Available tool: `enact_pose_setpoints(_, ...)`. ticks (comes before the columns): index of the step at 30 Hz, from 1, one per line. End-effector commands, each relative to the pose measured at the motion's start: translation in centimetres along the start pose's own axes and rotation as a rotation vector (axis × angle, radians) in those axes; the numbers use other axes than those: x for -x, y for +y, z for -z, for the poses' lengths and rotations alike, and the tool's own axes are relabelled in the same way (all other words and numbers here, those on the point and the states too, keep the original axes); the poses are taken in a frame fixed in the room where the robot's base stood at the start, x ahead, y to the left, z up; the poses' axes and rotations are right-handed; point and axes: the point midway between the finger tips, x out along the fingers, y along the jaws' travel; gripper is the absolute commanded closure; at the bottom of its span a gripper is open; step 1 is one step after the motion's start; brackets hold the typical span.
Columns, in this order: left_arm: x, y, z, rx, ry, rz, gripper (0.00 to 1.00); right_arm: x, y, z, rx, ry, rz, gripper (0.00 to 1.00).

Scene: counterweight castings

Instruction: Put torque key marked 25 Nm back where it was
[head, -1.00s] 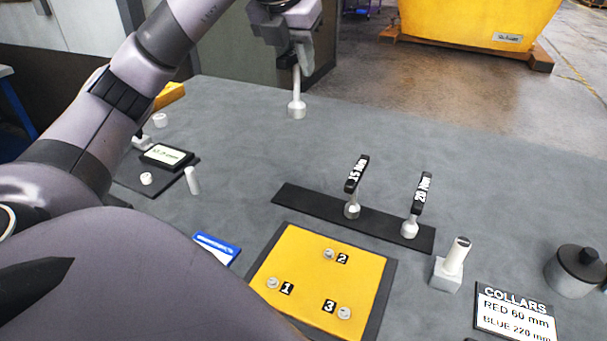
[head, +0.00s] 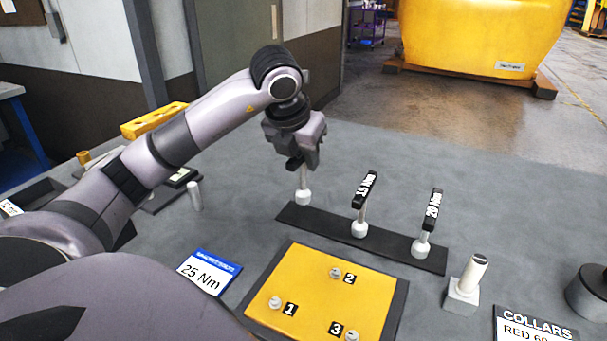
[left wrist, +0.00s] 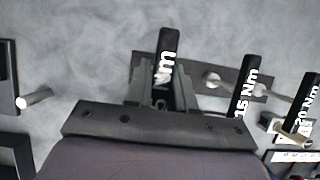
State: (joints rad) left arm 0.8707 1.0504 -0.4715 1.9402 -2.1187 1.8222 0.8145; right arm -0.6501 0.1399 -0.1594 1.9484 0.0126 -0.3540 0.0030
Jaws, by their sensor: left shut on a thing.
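My left gripper (head: 305,160) is shut on the black handle of a torque key (head: 304,196), which hangs upright with its pale socket end down. In the left wrist view the held key (left wrist: 166,68) shows "Nm"; its number is hidden between the fingers. The socket is over or just behind the left end of the black rack strip (head: 390,246); I cannot tell whether it touches. The 15 Nm key (head: 361,212) and the 20 Nm key (head: 428,224) stand upright on the strip to the right. My right gripper is out of view.
A yellow plate (head: 308,303) with numbered studs lies in front of the strip. A card reading 25 Nm (head: 207,274) is left of it. A pale block with a cylinder (head: 466,285) and a collars sign (head: 535,326) are at right. The table behind the strip is clear.

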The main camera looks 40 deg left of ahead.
Motion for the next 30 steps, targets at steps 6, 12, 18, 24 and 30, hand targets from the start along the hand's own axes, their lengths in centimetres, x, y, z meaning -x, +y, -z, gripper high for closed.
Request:
enact_pose_setpoints(6,-2.3,0.1,1.2,0.001,0.002,-0.002,1.0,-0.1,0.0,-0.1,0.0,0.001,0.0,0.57)
enact_pose_setpoints(12,-3.4,0.1,1.6,0.001,-0.003,-0.001,1.0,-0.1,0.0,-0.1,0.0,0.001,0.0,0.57)
enact_pose_setpoints(18,-3.3,0.1,1.6,0.001,-0.003,0.0,1.0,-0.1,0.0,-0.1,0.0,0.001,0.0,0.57)
enact_pose_setpoints(24,-3.6,0.0,1.8,0.0,0.0,-0.001,0.54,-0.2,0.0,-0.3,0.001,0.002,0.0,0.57)
enact_pose_setpoints(30,-3.6,0.0,1.8,0.0,0.001,-0.001,0.51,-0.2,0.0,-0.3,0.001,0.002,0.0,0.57)
